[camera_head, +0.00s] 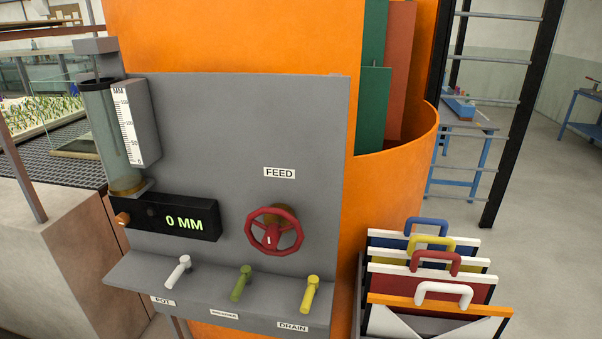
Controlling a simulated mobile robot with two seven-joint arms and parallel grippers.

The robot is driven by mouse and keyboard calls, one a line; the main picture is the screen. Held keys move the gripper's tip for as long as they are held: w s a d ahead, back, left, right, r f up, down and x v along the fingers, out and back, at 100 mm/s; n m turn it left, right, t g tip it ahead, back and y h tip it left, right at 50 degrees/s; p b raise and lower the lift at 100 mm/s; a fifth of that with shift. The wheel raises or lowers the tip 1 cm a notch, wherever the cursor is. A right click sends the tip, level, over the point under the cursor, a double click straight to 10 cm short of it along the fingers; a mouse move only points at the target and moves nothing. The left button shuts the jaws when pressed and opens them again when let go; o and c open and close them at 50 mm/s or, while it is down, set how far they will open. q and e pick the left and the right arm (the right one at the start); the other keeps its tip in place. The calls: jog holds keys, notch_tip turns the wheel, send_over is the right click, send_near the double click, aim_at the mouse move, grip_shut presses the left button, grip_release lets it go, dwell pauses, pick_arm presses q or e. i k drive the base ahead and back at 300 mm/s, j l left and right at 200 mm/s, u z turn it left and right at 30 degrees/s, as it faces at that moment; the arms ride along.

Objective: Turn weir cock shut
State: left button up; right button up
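Three small lever cocks stand in a row on the grey panel's ledge (140,273). The left one is white (177,271), above a label reading POT (163,300). The middle one is green (241,283), above a label (224,314) too small to read surely. The right one is yellow (310,294), above a label reading DRAIN (292,327). No readable label says weir, so I cannot be sure which is the weir cock. All three levers slant upward to the right in the picture. Neither of my grippers is in view.
A red handwheel (274,231) sits under the FEED label (279,172). A black display (165,217) reads 0 MM below a clear gauge tube (110,140). Boards with coloured handles (445,292) stand at the lower right, beside the orange tank (400,180).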

aim_at(314, 280)
jog(key=i+j, duration=0.1)
jog(key=j, duration=0.95)
jog(key=i+j, duration=0.15)
jog(key=j, duration=0.4)
